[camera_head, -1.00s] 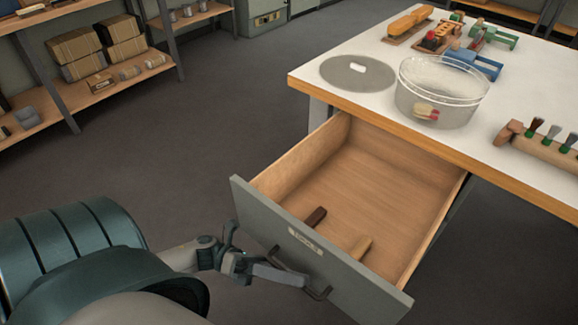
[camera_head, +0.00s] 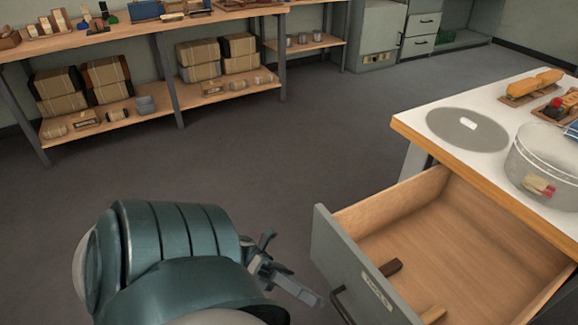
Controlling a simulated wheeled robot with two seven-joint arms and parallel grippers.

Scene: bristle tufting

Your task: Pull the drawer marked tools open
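The grey-fronted wooden drawer (camera_head: 335,262) stands pulled well out from under the white-topped table, its inside open to view. A pale label (camera_head: 377,291) is on its front, too small to read surely. Its dark bar handle (camera_head: 341,306) is partly cut off at the bottom edge. My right gripper is out of view.
On the table (camera_head: 480,105) are a grey disc (camera_head: 466,130), a clear round tub (camera_head: 545,165) and orange-topped tools (camera_head: 535,83). Shelving with boxes (camera_head: 110,85) lines the back left. The dark floor (camera_head: 240,150) between is clear.

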